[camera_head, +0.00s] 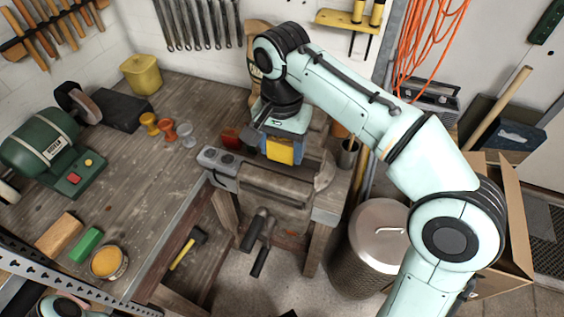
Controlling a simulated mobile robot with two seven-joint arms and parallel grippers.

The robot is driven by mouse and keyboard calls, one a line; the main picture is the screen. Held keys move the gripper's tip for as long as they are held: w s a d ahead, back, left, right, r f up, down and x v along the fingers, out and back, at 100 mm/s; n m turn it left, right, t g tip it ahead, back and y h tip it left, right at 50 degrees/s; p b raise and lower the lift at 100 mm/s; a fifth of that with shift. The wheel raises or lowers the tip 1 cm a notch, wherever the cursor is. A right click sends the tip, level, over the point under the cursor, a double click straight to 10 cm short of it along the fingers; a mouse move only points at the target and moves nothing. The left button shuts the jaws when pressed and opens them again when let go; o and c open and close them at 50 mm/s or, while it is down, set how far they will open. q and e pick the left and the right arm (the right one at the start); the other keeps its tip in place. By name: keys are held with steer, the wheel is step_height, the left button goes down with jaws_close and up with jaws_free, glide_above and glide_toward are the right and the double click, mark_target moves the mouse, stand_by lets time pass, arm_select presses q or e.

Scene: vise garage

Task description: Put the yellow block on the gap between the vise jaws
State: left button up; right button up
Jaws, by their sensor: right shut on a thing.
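The yellow block (280,151) is held in my right gripper (284,145), which reaches down from the upper right. The gripper is shut on it, and its body hides the block's upper part. The vise (275,186) is on the front edge of the wooden workbench. The block shows just behind and above the vise's front jaw. The gap between the jaws is mostly hidden, and I cannot tell whether the block touches the vise. My left gripper is not in view.
A green grinder (45,145) and a yellow container (142,75) stand on the bench (120,175). A metal bin (375,245) stands on the floor right of the bench.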

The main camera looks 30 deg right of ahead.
mark_target(282, 161)
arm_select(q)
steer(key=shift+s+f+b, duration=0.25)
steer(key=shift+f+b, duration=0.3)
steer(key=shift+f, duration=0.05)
arm_select(e)
steer(key=shift+f, duration=2.1)
steer(key=shift+f, duration=0.1)
steer(key=o, duration=1.1)
steer(key=shift+f, duration=0.1)
steer(key=shift+c, duration=0.2)
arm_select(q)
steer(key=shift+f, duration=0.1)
arm_select(e)
step_height(282, 161, up, 12)
steer(key=p, duration=0.4)
steer(key=shift+r, duration=0.2)
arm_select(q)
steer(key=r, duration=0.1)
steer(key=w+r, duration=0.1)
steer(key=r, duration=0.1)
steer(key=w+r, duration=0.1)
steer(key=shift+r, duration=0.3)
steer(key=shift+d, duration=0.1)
